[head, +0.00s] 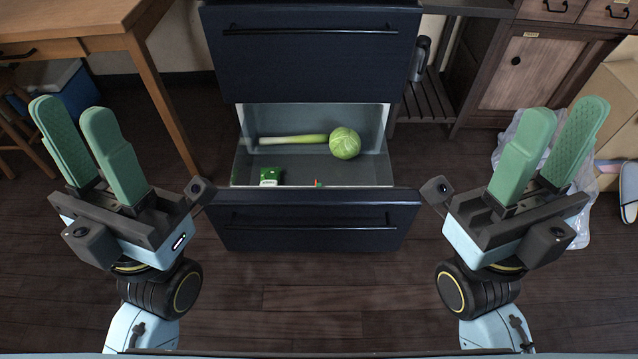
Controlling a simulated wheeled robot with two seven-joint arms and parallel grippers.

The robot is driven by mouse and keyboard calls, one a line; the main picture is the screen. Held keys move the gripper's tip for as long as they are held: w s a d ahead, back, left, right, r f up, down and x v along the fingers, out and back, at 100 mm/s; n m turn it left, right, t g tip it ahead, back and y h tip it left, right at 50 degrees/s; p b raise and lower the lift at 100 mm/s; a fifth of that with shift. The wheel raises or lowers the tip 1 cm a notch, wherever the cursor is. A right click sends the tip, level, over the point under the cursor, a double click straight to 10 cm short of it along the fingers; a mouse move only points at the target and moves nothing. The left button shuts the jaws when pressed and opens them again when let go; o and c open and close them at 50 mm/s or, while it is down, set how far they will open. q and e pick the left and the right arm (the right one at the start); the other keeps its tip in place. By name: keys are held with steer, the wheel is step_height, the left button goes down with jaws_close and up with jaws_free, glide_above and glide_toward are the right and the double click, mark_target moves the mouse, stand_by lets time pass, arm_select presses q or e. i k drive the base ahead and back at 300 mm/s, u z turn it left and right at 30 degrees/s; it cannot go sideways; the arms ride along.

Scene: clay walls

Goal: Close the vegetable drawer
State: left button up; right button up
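The vegetable drawer (315,218) is the pulled-out lower drawer of a dark navy refrigerator (312,65). Its front has a long dark bar handle (310,228). Inside lie a green cabbage (345,143), a leek (292,140) and a green packet (271,176); a small red-tipped item (318,183) is mostly hidden behind the drawer front. My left gripper (75,127) is raised left of the drawer, its green fingers apart and nothing between them. My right gripper (567,125) is raised to the right, also open and empty. Neither touches the drawer.
A wooden table (90,30) stands at the left, with a stool (20,125) and a blue box (62,88) by it. At the right are a wooden cabinet (525,70), a slatted shelf (428,100), a plastic bag (512,140) and cardboard boxes (612,100). The floor before the drawer is clear.

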mark_target(298, 218)
steer(key=k, duration=0.5)
steer(key=u, duration=0.85)
steer(key=i, duration=0.8)
steer(key=z, duration=0.85)
